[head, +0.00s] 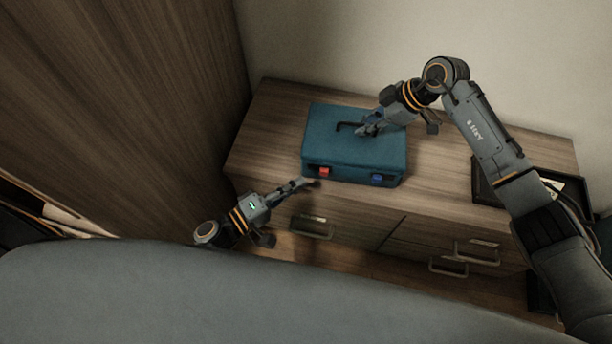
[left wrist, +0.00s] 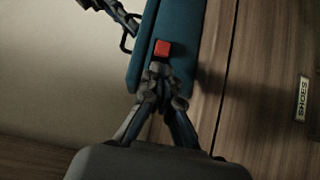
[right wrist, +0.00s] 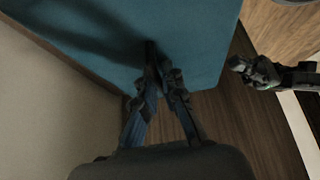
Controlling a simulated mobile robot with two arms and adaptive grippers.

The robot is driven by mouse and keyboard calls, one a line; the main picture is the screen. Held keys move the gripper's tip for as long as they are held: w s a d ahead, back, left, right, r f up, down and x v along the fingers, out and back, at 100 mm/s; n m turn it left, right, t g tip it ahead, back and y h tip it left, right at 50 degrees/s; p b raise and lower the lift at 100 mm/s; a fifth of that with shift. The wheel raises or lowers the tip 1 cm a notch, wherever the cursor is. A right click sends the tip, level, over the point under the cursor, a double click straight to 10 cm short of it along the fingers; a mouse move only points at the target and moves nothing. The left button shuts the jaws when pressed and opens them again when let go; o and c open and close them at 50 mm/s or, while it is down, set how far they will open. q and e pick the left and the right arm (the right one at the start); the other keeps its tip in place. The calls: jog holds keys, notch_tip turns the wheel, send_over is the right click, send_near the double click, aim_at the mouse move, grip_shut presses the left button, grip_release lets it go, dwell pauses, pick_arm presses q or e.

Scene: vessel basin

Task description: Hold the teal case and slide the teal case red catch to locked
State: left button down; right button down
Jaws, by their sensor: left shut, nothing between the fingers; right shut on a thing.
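The teal case (head: 340,148) lies flat and closed on the wooden dresser, near its front edge. Its red catch (head: 324,171) is on the left of the front face, and a blue catch (head: 376,180) is on the right. My right gripper (head: 366,129) is shut on the case's dark handle (head: 345,126) on top; the right wrist view shows its fingers (right wrist: 158,62) closed there. My left gripper (head: 312,184) is shut and empty, just in front of the red catch. In the left wrist view its fingertips (left wrist: 160,72) are right by the red catch (left wrist: 162,48); contact is unclear.
The dresser top (head: 272,110) is clear left of the case. A dark tray (head: 488,190) stands at the right, partly behind my right arm. Drawers with metal handles (head: 312,228) are below the front edge. A wooden panel rises at the left.

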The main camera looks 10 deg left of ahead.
pick_arm(q)
jog(key=v, duration=0.6)
pick_arm(e)
jog(key=c, duration=1.4)
grip_release()
